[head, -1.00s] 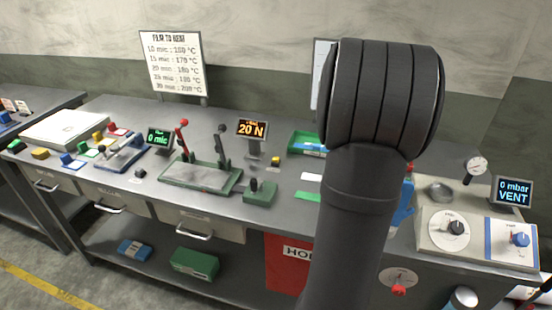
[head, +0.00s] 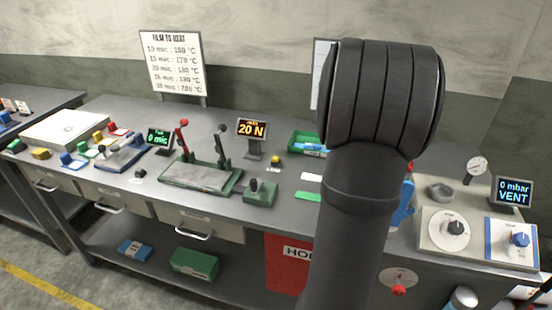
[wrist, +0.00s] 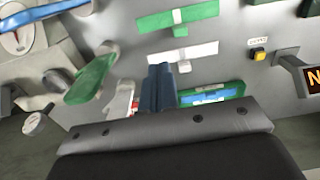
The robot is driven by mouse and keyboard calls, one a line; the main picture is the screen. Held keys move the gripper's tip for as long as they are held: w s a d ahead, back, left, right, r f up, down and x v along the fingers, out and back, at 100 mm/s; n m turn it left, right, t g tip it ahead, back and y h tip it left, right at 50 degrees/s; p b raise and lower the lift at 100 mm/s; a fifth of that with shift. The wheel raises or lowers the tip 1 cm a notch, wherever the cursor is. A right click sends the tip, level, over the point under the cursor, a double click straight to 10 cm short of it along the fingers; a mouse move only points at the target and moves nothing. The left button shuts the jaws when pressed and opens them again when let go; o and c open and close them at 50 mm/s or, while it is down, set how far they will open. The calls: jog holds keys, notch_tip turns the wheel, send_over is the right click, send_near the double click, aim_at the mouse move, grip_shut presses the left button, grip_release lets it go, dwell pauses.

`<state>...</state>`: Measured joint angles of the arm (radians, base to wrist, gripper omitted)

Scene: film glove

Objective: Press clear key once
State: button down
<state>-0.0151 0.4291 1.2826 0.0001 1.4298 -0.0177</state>
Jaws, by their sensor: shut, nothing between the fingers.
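A small yellow key (head: 276,160) stands on the bench just right of the orange 20 N display (head: 252,128). In the wrist view the yellow key (wrist: 258,55) is at the upper right, with a small white label beside it whose text is too small to read surely. My gripper (wrist: 160,70) is shut and empty, its dark blue fingers close together over the bench, left of the yellow key and apart from it. In the head view my arm hides the gripper.
A green lever stand (head: 205,178) and a small green box with a black knob (head: 260,192) are left and in front of the key. A green tray (head: 306,143) with blue items lies behind it. A vacuum unit (head: 470,240) stands at right.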

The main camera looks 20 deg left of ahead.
jog(key=shift+w+a+f, duration=0.1)
jog(key=n+t+y, duration=0.2)
jog(key=n+t, duration=0.7)
jog(key=n, duration=0.2)
send_over(276, 160)
notch_tip(276, 160, down, 6)
jog(key=shift+f, duration=0.1)
jog(key=shift+f, duration=4.35)
jog(key=shift+f, duration=0.15)
jog(key=shift+f, duration=0.3)
